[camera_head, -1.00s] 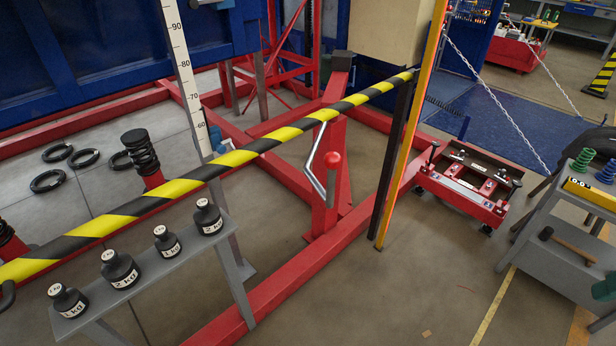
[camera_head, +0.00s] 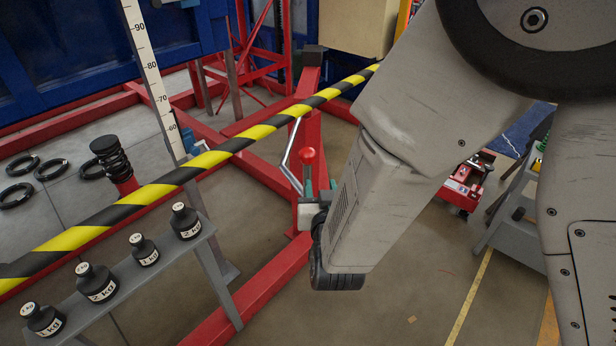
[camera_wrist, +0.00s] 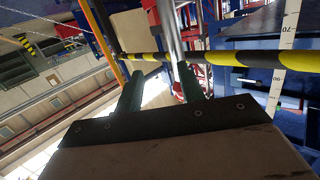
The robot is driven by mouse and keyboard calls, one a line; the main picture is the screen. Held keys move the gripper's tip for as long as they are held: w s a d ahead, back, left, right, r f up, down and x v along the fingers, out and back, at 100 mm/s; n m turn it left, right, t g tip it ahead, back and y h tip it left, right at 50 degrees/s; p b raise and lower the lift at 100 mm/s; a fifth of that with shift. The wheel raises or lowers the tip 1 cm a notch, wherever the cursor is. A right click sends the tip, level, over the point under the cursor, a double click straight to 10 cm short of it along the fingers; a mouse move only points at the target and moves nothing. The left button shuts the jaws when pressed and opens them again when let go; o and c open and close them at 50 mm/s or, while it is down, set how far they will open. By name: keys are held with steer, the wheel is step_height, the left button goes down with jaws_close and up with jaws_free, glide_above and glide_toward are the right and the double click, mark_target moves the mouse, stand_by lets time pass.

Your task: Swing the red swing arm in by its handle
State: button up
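A bent silver rod (camera_head: 290,145) with a red ball knob (camera_head: 308,155) forms the handle, in front of an upright red beam (camera_head: 310,105) under the striped bar. I cannot tell where the red swing arm ends and the red frame begins. My gripper (camera_head: 320,187) is just below the knob, its dark green fingers apart and pointing up. In the wrist view my gripper (camera_wrist: 160,90) has a clear gap between its fingers. The silver rod (camera_wrist: 172,35) and the red knob (camera_wrist: 178,92) show close to the right finger; contact cannot be told. My arm hides part of the beam.
A grey bench (camera_head: 150,275) with several black weights stands at the left. A red cart (camera_head: 465,187) and a grey workbench (camera_head: 515,225) are at the right. The floor (camera_head: 410,285) in front is open.

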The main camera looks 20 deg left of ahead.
mark_target(307, 177)
steer(key=shift+n+t+y, duration=0.3)
steer(key=shift+t, duration=0.5)
steer(key=w+a, duration=0.2)
steer(key=w+a+f, duration=0.1)
steer(key=w+a, duration=0.1)
steer(key=shift+w+a+f, duration=0.2)
steer(key=shift+a, duration=0.15)
